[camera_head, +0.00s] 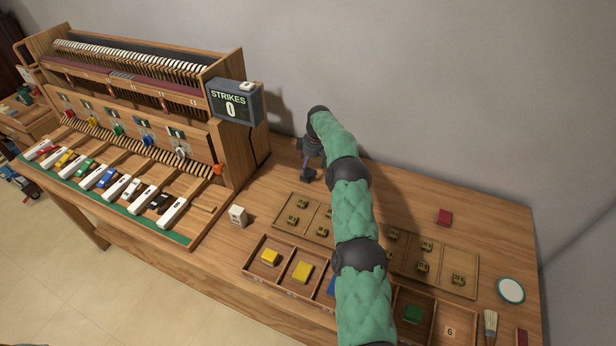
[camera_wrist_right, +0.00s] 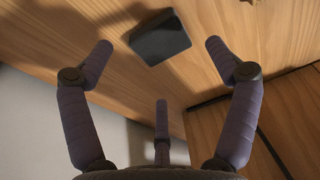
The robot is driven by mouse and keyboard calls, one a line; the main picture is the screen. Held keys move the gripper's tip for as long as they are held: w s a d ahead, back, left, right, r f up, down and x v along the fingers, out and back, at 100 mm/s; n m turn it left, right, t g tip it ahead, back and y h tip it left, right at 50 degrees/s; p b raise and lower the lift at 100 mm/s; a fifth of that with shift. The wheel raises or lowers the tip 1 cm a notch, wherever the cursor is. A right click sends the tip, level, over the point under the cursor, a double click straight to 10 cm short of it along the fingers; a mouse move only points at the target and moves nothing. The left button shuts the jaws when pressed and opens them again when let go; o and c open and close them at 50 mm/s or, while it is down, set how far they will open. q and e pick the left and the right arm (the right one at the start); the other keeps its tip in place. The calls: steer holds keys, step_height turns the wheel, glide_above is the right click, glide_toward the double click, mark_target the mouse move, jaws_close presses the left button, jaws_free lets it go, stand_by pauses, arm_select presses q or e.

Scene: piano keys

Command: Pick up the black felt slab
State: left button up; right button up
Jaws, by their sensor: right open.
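The black felt slab (camera_wrist_right: 160,40) shows in the right wrist view as a dark, flat block on the wood surface, near the top middle. My right gripper (camera_wrist_right: 158,48) is open, its fingers spread to either side of the slab in that view, with nothing between them that it touches. In the head view the right gripper (camera_head: 309,165) hangs at the end of the green-sleeved arm, over the table right of the piano cabinet. The slab cannot be made out clearly in the head view, as the gripper and arm cover that area. My left gripper is not in view.
The piano cabinet (camera_head: 232,150) with a strikes display (camera_head: 234,104) stands left of the gripper. A small white block (camera_head: 237,216) sits in front. Wooden trays (camera_head: 262,246) with coloured blocks lie nearer.

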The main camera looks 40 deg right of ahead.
mark_target(308, 173)
step_height(308, 173, down, 4)
steer(key=shift+w+a+f+b, duration=0.15)
steer(key=shift+f+b, duration=0.05)
steer(key=shift+b, duration=0.2)
steer(key=c, duration=1)
steer(key=shift+r, duration=0.15)
steer(key=shift+c, duration=0.3)
